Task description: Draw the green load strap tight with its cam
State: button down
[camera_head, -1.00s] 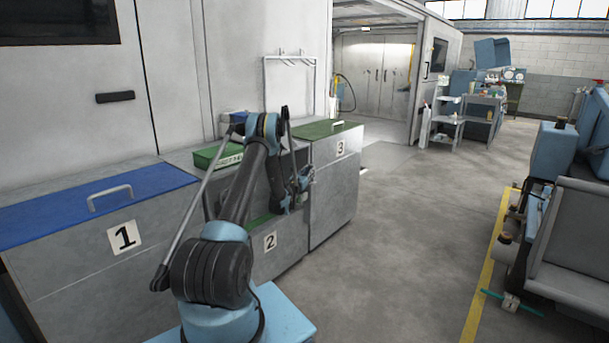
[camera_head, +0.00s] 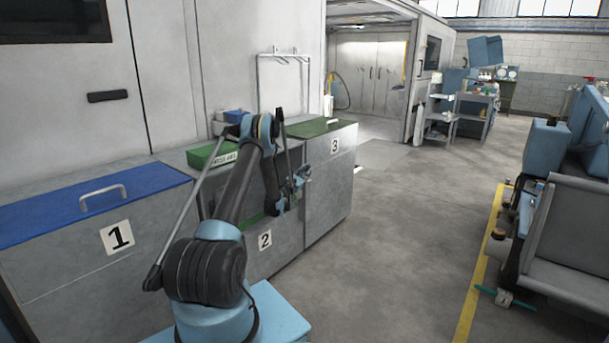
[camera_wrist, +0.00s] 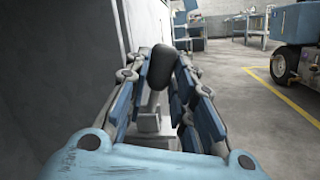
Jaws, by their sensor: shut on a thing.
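My gripper (camera_head: 299,179) is low beside the front of the cabinet marked 2 and 3. In the wrist view my gripper (camera_wrist: 158,68) is shut on a black rounded handle (camera_wrist: 162,67), with a finger on either side. The handle sits above a grey stem and a pale grey block (camera_wrist: 150,123). I cannot tell for sure whether this is the cam's handle. A narrow green strip (camera_head: 250,221) shows behind my arm on cabinet 2; I cannot tell whether it is the load strap. My arm hides much of that front.
A blue-lidded cabinet 1 (camera_head: 60,250) stands left and a green-lidded cabinet 3 (camera_head: 330,180) right. A green box (camera_head: 205,155) sits on the cabinets. Machinery (camera_head: 570,220) stands right, beyond a yellow floor line (camera_head: 478,275). The grey floor between is clear.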

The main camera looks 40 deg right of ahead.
jog(key=c, duration=1.4)
grip_release()
jog(key=shift+o, duration=0.2)
jog(key=shift+a, duration=0.1)
jog(key=v, duration=1.2)
jog(key=shift+w+f, duration=0.1)
